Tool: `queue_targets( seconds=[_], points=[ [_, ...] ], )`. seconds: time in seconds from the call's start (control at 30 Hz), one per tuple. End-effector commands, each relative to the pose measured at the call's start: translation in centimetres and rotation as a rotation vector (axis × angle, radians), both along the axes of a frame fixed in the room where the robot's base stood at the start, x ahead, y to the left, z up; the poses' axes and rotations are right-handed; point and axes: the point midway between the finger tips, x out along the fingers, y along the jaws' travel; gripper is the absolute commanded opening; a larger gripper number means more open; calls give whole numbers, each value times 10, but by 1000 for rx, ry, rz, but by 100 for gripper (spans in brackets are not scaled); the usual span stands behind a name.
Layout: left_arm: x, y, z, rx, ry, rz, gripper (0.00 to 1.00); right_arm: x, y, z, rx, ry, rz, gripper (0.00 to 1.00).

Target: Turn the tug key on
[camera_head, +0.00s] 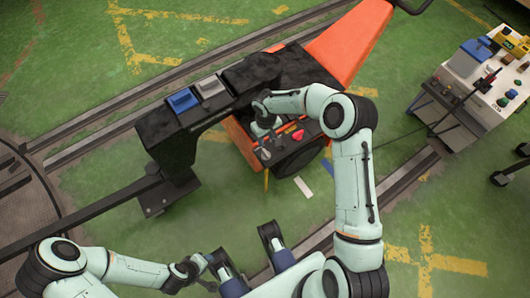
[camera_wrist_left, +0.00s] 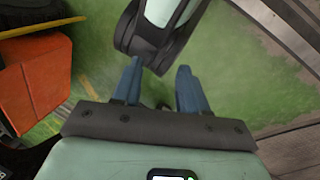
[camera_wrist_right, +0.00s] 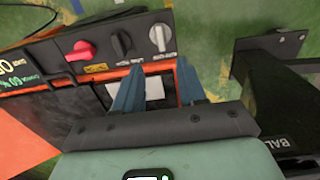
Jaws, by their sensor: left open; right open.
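The tug's side panel (camera_wrist_right: 205,25) shows a red knob (camera_wrist_right: 82,51), a black knob (camera_wrist_right: 122,43) and a pale grey knob (camera_wrist_right: 160,37) in a row. Their labels are too small to read surely, so I cannot tell which is the key. In the head view, the red knob (camera_head: 298,135) and pale knob (camera_head: 265,154) show beside my right gripper (camera_head: 262,125). In the right wrist view, that gripper (camera_wrist_right: 157,70) is open and empty, its fingers pointing towards the panel's lower edge. My left gripper (camera_wrist_left: 158,80) is open and empty, low near my base.
The black-and-orange tug (camera_head: 345,45) stands over the rails, with a blue block (camera_head: 183,100) and a grey block (camera_head: 210,86) on top. A cart (camera_head: 485,80) with coloured buttons stands at the right.

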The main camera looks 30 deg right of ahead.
Motion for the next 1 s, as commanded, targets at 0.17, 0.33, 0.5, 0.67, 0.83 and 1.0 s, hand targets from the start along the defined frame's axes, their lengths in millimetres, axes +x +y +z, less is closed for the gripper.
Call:
queue_targets(
  seconds=[0.17, 0.33, 0.5, 0.67, 0.83, 1.0],
  points=[
    [11, 5, -11, 14, -30, 12, 43, -2, 1, -41, 4, 5, -1, 40],
    [23, 12, -19, 29, -61, 26, 43, -1, 1, -77, 5, 3, -1, 40],
    [32, 16, -25, 41, -83, 36, 43, -1, 1, -103, 4, 2, -2, 40],
    [36, 18, -28, 47, -95, 41, 43, -1, 1, -114, 3, 1, -2, 40],
    [37, 19, -28, 48, -99, 42, 43, -1, 1, -117, 3, 1, -1, 40],
    [37, 19, -28, 48, -99, 42, 43, -1, 1, -116, 3, 0, -1, 37]
  ],
)
